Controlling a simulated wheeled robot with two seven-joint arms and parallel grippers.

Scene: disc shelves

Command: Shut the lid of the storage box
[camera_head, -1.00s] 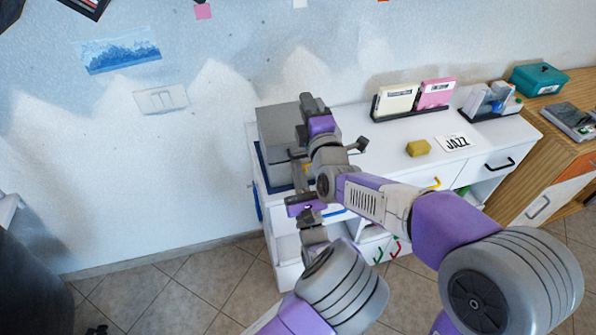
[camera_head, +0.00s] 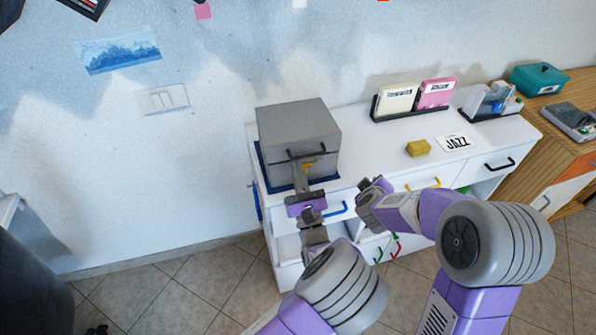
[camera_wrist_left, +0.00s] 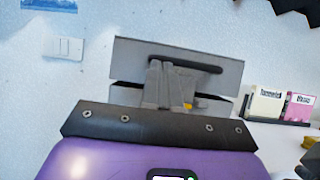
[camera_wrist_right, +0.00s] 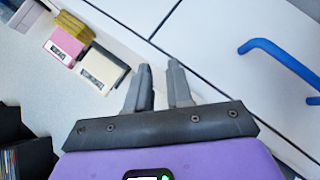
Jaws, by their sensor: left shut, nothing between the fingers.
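The storage box (camera_head: 298,125) is grey and stands on a dark blue mat at the left end of the white cabinet. Its lid lies down over the top, with a dark handle at the front. In the left wrist view the lid (camera_wrist_left: 135,62) shows a dark strip under its lower edge; I cannot tell whether this is a gap. My left gripper (camera_head: 303,168) is shut and empty at the box front, just below the handle; its fingers (camera_wrist_left: 168,70) overlap the handle in the left wrist view. My right gripper (camera_head: 370,187) is open and empty, right of the box (camera_wrist_right: 158,68).
A yellow block (camera_head: 418,148), a JAZZ card (camera_head: 457,142) and a dark rack with cream and pink cases (camera_head: 410,105) are on the white cabinet top (camera_head: 365,150). Drawer handles stick out at the front. The top between the box and the yellow block is clear.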

